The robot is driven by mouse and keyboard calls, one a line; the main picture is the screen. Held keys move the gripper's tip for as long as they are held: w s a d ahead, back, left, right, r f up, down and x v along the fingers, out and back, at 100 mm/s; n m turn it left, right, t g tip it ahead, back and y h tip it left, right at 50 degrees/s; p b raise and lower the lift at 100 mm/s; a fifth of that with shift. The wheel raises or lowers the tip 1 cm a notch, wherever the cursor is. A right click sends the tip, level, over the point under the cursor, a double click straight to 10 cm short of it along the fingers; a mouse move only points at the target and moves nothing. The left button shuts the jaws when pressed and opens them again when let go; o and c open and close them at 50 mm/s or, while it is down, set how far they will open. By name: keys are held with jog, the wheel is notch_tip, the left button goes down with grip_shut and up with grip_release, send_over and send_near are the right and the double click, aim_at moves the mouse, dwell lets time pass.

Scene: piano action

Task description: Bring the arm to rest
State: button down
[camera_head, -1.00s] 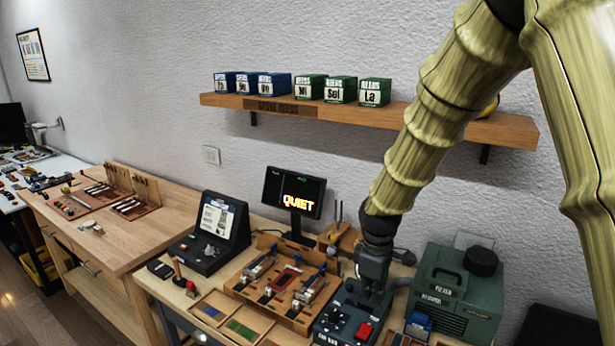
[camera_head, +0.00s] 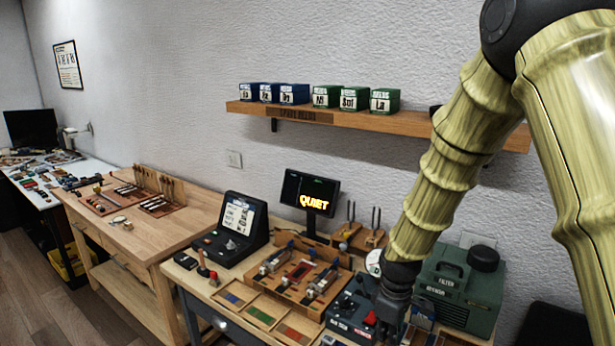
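My arm, in a bamboo-like covering, comes down from the upper right of the head view. My gripper (camera_head: 393,308) is at the arm's lower end, low in the picture over the right part of the workbench. It is beside a dark control box with a red button (camera_head: 370,318) and in front of the green filter machine (camera_head: 459,287). Its fingertips are dark and small, and I cannot tell whether they are open or shut, or whether they touch anything.
A wooden fixture (camera_head: 296,280) and a tray of coloured strips (camera_head: 261,315) lie left of my gripper. A monitor reading QUIET (camera_head: 309,193) stands behind. A wall shelf (camera_head: 400,122) with blue and green boxes runs behind my arm. A wooden bench (camera_head: 195,215) stands further left.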

jog(key=s+d+f+m+b, duration=0.1)
jog(key=s+f+m, duration=0.4)
jog(key=s+f, duration=1.1)
jog(key=s+d+f+m+b, duration=0.2)
jog(key=s+f+m, duration=0.3)
jog(key=s+f, duration=1.2)
jog(key=s+b, duration=0.1)
jog(key=s, duration=0.2)
jog(key=shift+d+f, duration=0.2)
jog(key=shift+d, duration=0.05)
jog(key=shift+m, duration=0.3)
